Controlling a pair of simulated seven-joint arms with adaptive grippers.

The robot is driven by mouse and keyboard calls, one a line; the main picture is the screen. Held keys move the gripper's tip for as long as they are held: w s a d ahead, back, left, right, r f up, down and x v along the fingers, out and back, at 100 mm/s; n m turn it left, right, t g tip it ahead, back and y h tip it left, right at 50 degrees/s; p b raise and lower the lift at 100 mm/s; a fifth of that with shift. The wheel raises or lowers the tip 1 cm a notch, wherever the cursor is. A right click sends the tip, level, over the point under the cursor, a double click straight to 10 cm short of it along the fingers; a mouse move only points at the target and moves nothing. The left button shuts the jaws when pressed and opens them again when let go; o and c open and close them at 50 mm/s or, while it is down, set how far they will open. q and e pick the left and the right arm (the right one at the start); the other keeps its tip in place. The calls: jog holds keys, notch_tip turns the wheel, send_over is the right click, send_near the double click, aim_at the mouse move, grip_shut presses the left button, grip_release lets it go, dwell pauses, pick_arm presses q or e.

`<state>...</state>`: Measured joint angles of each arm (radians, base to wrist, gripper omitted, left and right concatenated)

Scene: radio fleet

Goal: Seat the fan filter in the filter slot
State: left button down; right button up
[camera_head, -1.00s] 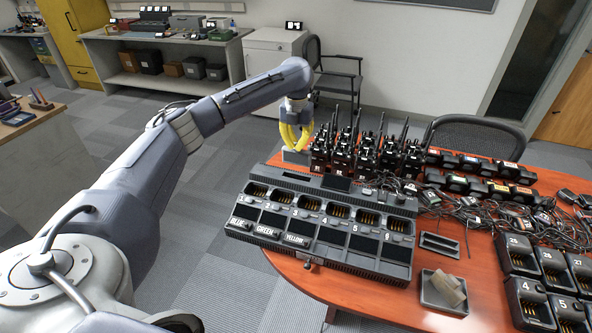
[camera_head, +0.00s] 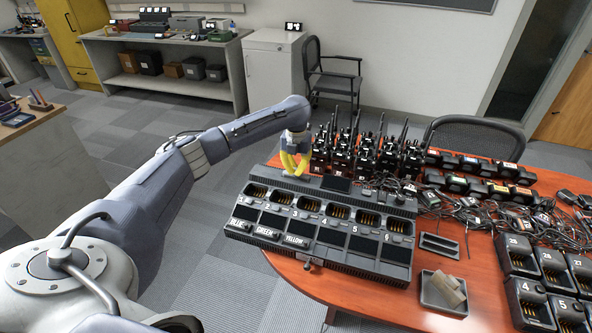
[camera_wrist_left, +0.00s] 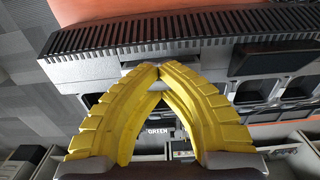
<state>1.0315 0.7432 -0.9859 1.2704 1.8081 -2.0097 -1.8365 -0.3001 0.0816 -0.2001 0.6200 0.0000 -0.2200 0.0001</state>
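My left gripper (camera_head: 295,170) has yellow fingers and is low over the rear left edge of the grey multi-bay charger (camera_head: 345,262). In the left wrist view its fingertips (camera_wrist_left: 158,70) come together on the edge of a thin grey piece, which looks like the fan filter (camera_wrist_left: 132,69). Most of that piece is hidden by the fingers. It lies against the charger's ribbed rear strip (camera_wrist_left: 110,42). The filter slot cannot be made out; it may be under the gripper. My right gripper is not in view.
Several upright radios (camera_head: 362,155) stand close right of the gripper. A small tray (camera_head: 428,302) with pale blocks and a narrow two-groove holder (camera_head: 440,246) are on the red table (camera_head: 345,287). Cables and other chargers fill the right side.

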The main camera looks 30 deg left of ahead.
pick_arm(q)
jog(key=shift+f, duration=0.2)
jog(key=c, duration=1.6)
grip_release()
notch_tip(320, 180, up, 12)
jog(key=shift+r, duration=0.2)
jog(key=shift+f, duration=0.1)
